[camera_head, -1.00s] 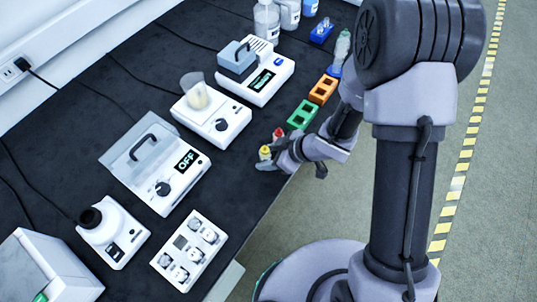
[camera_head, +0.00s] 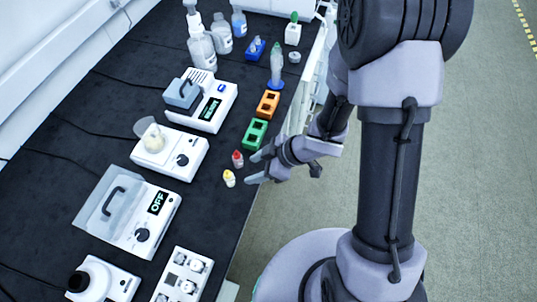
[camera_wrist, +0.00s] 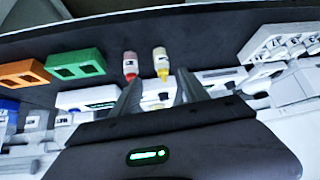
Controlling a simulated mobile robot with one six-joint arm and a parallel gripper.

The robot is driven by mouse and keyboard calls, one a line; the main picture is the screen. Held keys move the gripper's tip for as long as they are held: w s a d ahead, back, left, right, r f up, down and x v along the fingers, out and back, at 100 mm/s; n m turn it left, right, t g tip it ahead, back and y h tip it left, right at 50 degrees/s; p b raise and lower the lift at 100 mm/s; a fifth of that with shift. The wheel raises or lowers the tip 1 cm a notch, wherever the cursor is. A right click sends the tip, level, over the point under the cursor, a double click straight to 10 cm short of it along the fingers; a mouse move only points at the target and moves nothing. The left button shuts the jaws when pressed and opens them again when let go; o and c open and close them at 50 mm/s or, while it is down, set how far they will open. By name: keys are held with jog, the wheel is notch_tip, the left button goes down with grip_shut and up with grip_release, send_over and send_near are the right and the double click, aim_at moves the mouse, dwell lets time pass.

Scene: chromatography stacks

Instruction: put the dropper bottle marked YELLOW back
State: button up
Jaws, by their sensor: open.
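The yellow-capped dropper bottle (camera_head: 229,178) stands upright on the dark bench near its right edge. A red-capped bottle (camera_head: 238,159) stands just beyond it. My gripper (camera_head: 253,169) is open and empty, a little to the right of both bottles and apart from them. In the wrist view the yellow-capped bottle (camera_wrist: 161,60) shows ahead of the open fingers (camera_wrist: 158,82), with the red-capped bottle (camera_wrist: 130,64) to its left. The labels are too small to read. The green holder (camera_head: 254,134) and the orange holder (camera_head: 267,104) have square holes that look empty.
A blue rack (camera_head: 256,48) and a clear bottle on a blue base (camera_head: 276,70) stand farther back. A device marked OFF (camera_head: 130,212), a white stirrer-like device (camera_head: 169,153) and a block device (camera_head: 201,101) line the left.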

jog(key=w+d+r+m+t+h, duration=0.55)
jog(key=w+d+r, duration=0.35)
jog(key=d+r, duration=0.25)
jog(key=s+d+r+m+h, duration=0.25)
jog(key=d+r+m, duration=0.2)
jog(key=r, duration=0.25)
jog(key=s+a+r+m+g+y, duration=0.1)
jog(key=s+r+m, duration=0.3)
jog(key=s, duration=0.4)
jog(key=s+a+r+m+y, duration=0.1)
jog(key=s+a+r+m, duration=0.3)
jog(key=s, duration=0.5)
jog(key=shift+s+r+m+g, duration=0.15)
jog(key=shift+r+m+g, duration=0.25)
jog(key=shift+m, duration=0.4)
